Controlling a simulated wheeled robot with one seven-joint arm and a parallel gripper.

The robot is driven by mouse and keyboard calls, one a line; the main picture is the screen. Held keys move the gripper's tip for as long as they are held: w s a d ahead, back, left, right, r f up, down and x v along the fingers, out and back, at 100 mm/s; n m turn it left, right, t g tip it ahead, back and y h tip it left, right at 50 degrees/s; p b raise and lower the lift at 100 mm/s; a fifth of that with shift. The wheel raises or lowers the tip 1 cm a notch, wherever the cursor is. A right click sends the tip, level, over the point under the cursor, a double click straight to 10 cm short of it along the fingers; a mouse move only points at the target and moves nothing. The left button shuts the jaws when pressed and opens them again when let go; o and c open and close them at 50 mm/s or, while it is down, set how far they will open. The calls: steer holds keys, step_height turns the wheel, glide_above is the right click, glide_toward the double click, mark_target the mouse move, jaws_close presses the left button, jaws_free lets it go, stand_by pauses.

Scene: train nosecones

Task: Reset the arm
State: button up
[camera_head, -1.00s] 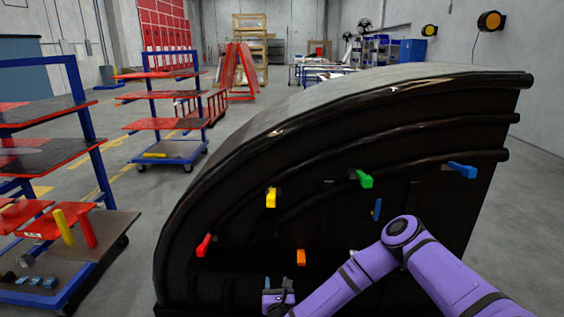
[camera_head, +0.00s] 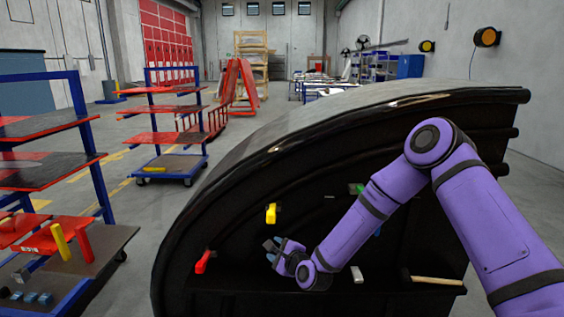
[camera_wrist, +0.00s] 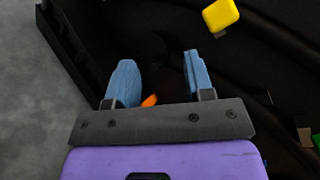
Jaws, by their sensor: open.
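My purple arm reaches in from the right in the head view, in front of the black nosecone (camera_head: 225,215). My gripper (camera_head: 270,249) is near the middle of the nosecone's inner face, right of the red clamp (camera_head: 203,261) and below the yellow clamp (camera_head: 271,213). In the wrist view my gripper (camera_wrist: 158,62) has its two blue fingers apart with nothing between the tips. The yellow clamp (camera_wrist: 220,15) is at top right there. A small orange piece (camera_wrist: 150,101) shows beyond the finger bases, mostly hidden. My arm covers most of the green clamp (camera_head: 356,188).
A wooden-handled tool (camera_head: 437,281) and a white item (camera_head: 357,274) are on the nosecone's lower ledge. A blue-framed cart (camera_head: 85,125) with red parts stands at left, and another cart (camera_head: 168,160) behind it. Grey floor between is clear.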

steer(key=s+d+r+n+g+h, duration=0.1)
steer(key=s+d+r+n+h, duration=0.1)
steer(key=s+d+r+n, duration=0.45)
steer(key=s+d+r+n+g+h, duration=0.1)
steer(key=d+r+n+g+h, duration=0.15)
steer(key=d+r, duration=0.65)
steer(key=s+d+r+n+g+h, duration=0.15)
steer(key=s+d+r+n, duration=0.3)
steer(key=r, duration=0.65)
steer(key=s+d+r+n+g+h, duration=0.1)
steer(key=s+d+r, duration=0.2)
steer(key=s, duration=0.6)
steer(key=s+d+r+n+h, duration=0.1)
steer(key=s+d, duration=0.4)
steer(key=s, duration=0.5)
steer(key=s+d+r+n+g, duration=0.1)
steer(key=s+d+r+n, duration=0.2)
steer(key=s, duration=0.7)
step_height(320, 180, up, 2)
steer(key=shift+d+r+g+h, duration=0.25)
steer(key=shift+d+g+h, duration=0.05)
steer(key=shift+d+h, duration=0.15)
